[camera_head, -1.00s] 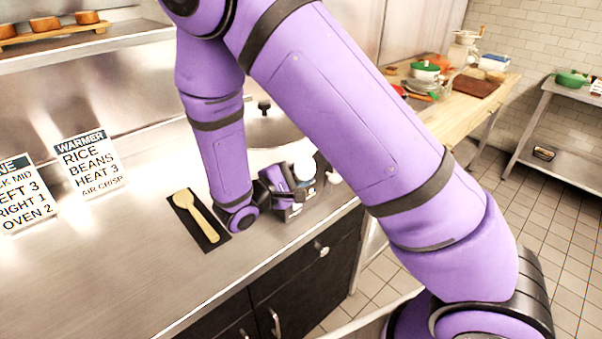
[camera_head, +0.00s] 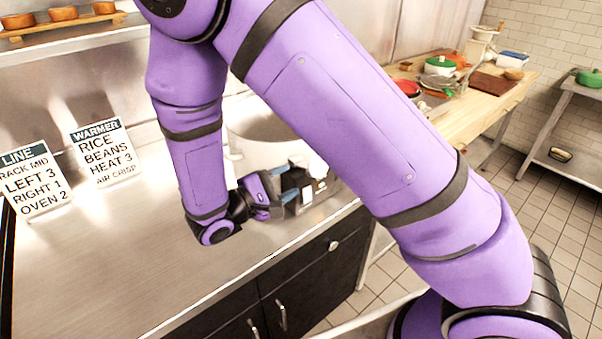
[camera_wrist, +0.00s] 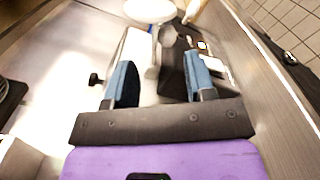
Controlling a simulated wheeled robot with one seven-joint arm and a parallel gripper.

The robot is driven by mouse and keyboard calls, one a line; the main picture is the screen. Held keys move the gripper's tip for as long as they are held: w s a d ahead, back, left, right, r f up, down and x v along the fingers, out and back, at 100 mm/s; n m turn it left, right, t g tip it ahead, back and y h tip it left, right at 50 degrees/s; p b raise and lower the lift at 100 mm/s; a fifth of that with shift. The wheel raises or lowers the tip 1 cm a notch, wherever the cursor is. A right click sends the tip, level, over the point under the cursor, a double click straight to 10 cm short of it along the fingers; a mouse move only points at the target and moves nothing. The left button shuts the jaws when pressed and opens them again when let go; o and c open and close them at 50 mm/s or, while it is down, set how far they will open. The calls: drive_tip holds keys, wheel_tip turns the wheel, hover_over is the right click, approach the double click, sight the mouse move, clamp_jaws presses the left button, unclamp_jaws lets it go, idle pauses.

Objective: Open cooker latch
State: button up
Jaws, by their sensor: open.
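The cooker (camera_head: 258,127) stands on the steel counter behind my arm, which hides much of it. A dark block (camera_head: 298,181), which may be the latch housing, is at its front right. My gripper (camera_head: 286,192) is open at that block, its fingers pointing right. In the wrist view my gripper (camera_wrist: 160,82) shows two blue pads spread apart. The dark block (camera_wrist: 173,72) lies ahead between them, nearer the right finger. A black knob (camera_wrist: 96,79) shows left of the fingers. I cannot tell whether a finger touches the block, and the latch itself is unclear.
Two signs (camera_head: 101,152) (camera_head: 37,181) stand at the back left of the counter (camera_head: 110,255). Dark cabinets (camera_head: 310,280) are below its front edge. A wooden table (camera_head: 485,112) with cookware stands right, beyond a floor gap. The left counter is clear.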

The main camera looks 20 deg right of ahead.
drive_tip(key=shift+v, duration=1.25)
drive_tip(key=s+d+r+m+g+y, duration=0.3)
drive_tip(key=d+r+g+y, duration=0.1)
drive_tip(key=d+r, duration=0.25)
drive_tip(key=s+d+r+m+g+y, duration=0.4)
drive_tip(key=d+r+y, duration=0.1)
drive_tip(key=d+r, duration=0.15)
drive_tip(key=s+d+r+m+t+y, duration=0.3)
drive_tip(key=s+r+t+y, duration=0.4)
drive_tip(key=s+r, duration=0.4)
drive_tip(key=shift+s+d+r+m+t+y, duration=0.2)
drive_tip(key=shift+s+r+m+t+y, duration=0.15)
drive_tip(key=shift+r+y, duration=0.25)
